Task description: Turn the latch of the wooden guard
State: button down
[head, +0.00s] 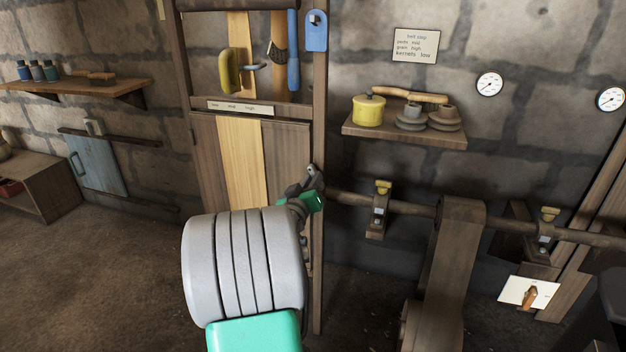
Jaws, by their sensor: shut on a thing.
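The wooden guard (240,165), a panel of dark planks with one pale plank down its middle, stands left of centre between upright posts. My gripper (313,176) is at the right edge of the guard, by the right post. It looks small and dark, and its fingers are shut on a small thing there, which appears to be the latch. The latch is almost wholly hidden by the fingers, so its angle cannot be told. My grey and green arm covers the lower part of the guard.
A horizontal shaft (410,207) with yellow-capped bearings runs right from the post, carrying a wide belt (455,250). A shelf (440,138) with a yellow pot (369,110) hangs above it. Tools hang above the guard, including a blue-handled one (293,50). Floor at left is clear.

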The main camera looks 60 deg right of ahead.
jog(key=n+p, duration=0.7)
jog(key=n, duration=0.5)
jog(key=shift+w+f, duration=0.1)
jog(key=shift+n, duration=0.3)
jog(key=c, duration=1.4)
grip_release()
jog(key=shift+a, duration=0.1)
jog(key=a, duration=0.5)
jog(key=s+a, duration=0.1)
jog(key=a, duration=0.1)
jog(key=shift+s+a, duration=0.1)
jog(key=shift+a, duration=0.15)
